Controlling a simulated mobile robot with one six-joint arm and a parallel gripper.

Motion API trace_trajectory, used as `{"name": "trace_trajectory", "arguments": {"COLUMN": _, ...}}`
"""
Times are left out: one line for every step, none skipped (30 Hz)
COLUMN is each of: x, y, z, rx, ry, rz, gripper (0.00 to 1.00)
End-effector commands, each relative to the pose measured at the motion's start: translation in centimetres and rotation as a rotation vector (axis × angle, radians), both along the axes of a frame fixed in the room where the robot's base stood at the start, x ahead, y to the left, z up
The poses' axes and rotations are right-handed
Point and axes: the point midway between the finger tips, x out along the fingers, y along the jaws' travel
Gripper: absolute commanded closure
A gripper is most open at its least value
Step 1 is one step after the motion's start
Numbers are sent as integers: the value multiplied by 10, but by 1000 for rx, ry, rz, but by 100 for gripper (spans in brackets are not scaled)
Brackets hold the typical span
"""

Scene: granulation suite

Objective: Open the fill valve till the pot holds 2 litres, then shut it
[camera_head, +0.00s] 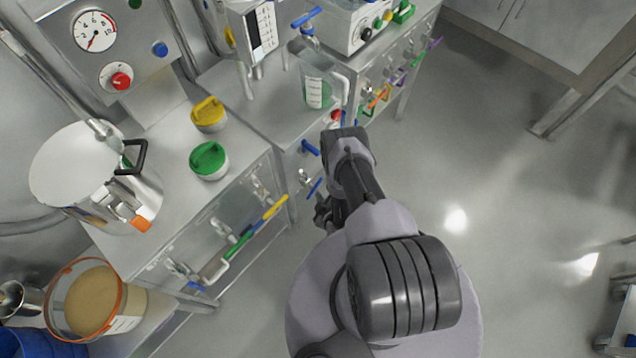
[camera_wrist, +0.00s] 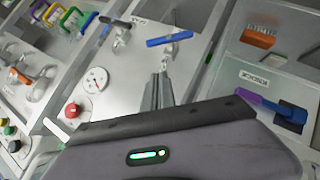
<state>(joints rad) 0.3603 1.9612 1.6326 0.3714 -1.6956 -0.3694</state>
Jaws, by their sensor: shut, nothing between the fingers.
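A clear jug-like pot (camera_head: 326,86) with a green-marked scale stands on the steel bench; I cannot read its level. A valve with a blue bar handle (camera_head: 305,17) is above it. More blue handles (camera_head: 310,147) are on the bench front below the pot. In the wrist view a blue bar handle (camera_wrist: 169,40) on a small metal fitting stands out from a pale panel. My gripper (camera_wrist: 161,78) is shut and empty, its fingertips a little short of that handle with no contact visible. In the head view my gripper (camera_head: 323,212) is low beside the bench front, partly hidden.
A red button (camera_wrist: 73,110) and a round dial (camera_wrist: 97,80) are on the panel left of my fingers. A purple handle (camera_wrist: 268,107) is at the right.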

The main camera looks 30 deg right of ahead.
Motion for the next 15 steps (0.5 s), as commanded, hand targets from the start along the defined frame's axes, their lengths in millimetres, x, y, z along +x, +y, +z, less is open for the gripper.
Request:
{"name": "trace_trajectory", "arguments": {"x": 9, "y": -2, "z": -12, "rx": 0, "ry": -3, "rz": 0, "gripper": 100}}
{"name": "trace_trajectory", "arguments": {"x": 15, "y": -3, "z": -17, "rx": -1, "ry": -2, "rz": -1, "gripper": 100}}
{"name": "trace_trajectory", "arguments": {"x": 22, "y": -4, "z": -22, "rx": 0, "ry": -1, "rz": 0, "gripper": 100}}
{"name": "trace_trajectory", "arguments": {"x": 27, "y": -5, "z": -26, "rx": 0, "ry": -2, "rz": 1, "gripper": 100}}
{"name": "trace_trajectory", "arguments": {"x": 33, "y": -6, "z": -30, "rx": 1, "ry": -2, "rz": 0, "gripper": 100}}
{"name": "trace_trajectory", "arguments": {"x": 40, "y": -7, "z": -35, "rx": 1, "ry": -2, "rz": -1, "gripper": 100}}
{"name": "trace_trajectory", "arguments": {"x": 46, "y": -8, "z": -38, "rx": 1, "ry": -2, "rz": 0, "gripper": 100}}
{"name": "trace_trajectory", "arguments": {"x": 50, "y": -9, "z": -42, "rx": 1, "ry": -2, "rz": -1, "gripper": 100}}
{"name": "trace_trajectory", "arguments": {"x": 57, "y": -11, "z": -47, "rx": 2, "ry": -2, "rz": -1, "gripper": 100}}
{"name": "trace_trajectory", "arguments": {"x": 62, "y": -11, "z": -50, "rx": 1, "ry": -1, "rz": 0, "gripper": 100}}
{"name": "trace_trajectory", "arguments": {"x": 65, "y": -14, "z": -55, "rx": 2, "ry": -1, "rz": -2, "gripper": 100}}
{"name": "trace_trajectory", "arguments": {"x": 65, "y": -18, "z": -61, "rx": 3, "ry": 1, "rz": -3, "gripper": 100}}
{"name": "trace_trajectory", "arguments": {"x": 66, "y": -21, "z": -65, "rx": 3, "ry": 1, "rz": -4, "gripper": 100}}
{"name": "trace_trajectory", "arguments": {"x": 67, "y": -24, "z": -68, "rx": 3, "ry": 1, "rz": -4, "gripper": 100}}
{"name": "trace_trajectory", "arguments": {"x": 68, "y": -27, "z": -71, "rx": 2, "ry": 0, "rz": -2, "gripper": 100}}
